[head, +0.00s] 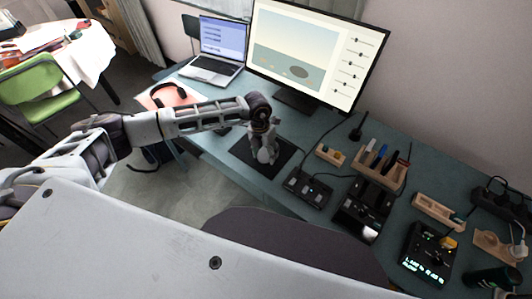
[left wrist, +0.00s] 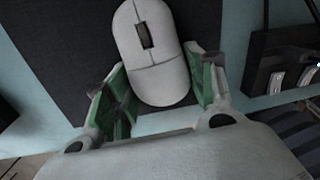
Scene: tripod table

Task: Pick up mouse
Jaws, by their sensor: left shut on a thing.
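The white mouse (left wrist: 158,62) with a dark scroll wheel lies on a dark mouse pad (left wrist: 60,50) in the left wrist view. My left gripper (left wrist: 160,88) is shut on it, with one green-lined finger on each side of its rear end. In the head view the left gripper (head: 264,150) points down over the pad (head: 243,148), and the mouse (head: 264,156) shows only in part beneath it. I cannot tell whether the mouse touches the pad. My right gripper is not in view.
A monitor (head: 310,50) and a laptop (head: 213,50) stand at the back of the blue-green desk (head: 215,145). A black device (head: 308,188) is just right of the pad. A wooden pen holder (head: 380,170) and other devices crowd the right side. Headphones (head: 168,92) lie at the left.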

